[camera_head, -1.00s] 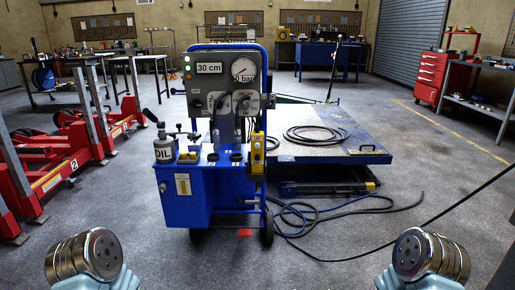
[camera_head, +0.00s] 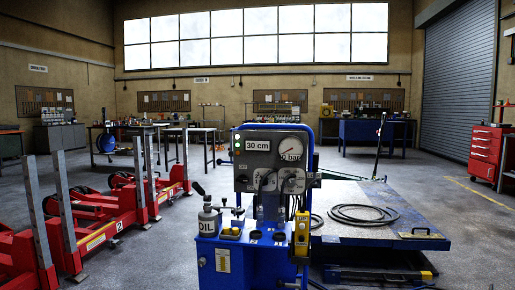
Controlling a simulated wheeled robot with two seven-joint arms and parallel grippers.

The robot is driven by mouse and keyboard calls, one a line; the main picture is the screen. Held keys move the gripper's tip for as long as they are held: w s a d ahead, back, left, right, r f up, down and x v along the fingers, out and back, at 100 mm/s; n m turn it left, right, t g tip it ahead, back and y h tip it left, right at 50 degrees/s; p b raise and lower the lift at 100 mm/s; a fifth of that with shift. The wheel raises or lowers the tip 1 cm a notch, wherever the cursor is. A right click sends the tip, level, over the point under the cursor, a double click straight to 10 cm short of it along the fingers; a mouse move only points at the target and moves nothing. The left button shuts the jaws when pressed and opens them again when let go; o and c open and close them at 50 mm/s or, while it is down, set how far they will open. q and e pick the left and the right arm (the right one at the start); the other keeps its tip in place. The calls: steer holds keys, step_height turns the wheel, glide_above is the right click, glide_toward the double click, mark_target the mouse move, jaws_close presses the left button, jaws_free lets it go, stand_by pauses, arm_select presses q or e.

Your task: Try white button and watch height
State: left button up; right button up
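The blue hydraulic unit (camera_head: 232,262) stands in front of me, with a grey panel (camera_head: 275,143) on its upper frame. The height display (camera_head: 257,145) on the panel reads 30 cm. The round pressure gauge (camera_head: 290,149) beside it reads about 0 bar. A yellow control pendant (camera_head: 302,233) hangs on the unit's right side; its buttons are too small to tell apart, so I cannot pick out a white one. The low lift table (camera_head: 375,205) stands behind and to the right. Neither of my grippers is in view.
An oil can (camera_head: 208,222) stands on the unit's left. A coiled black hose (camera_head: 362,214) lies on the lift table. Red jacks (camera_head: 100,215) fill the left side. A red tool cabinet (camera_head: 488,155) stands at the right. Some floor between jacks and unit is clear.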

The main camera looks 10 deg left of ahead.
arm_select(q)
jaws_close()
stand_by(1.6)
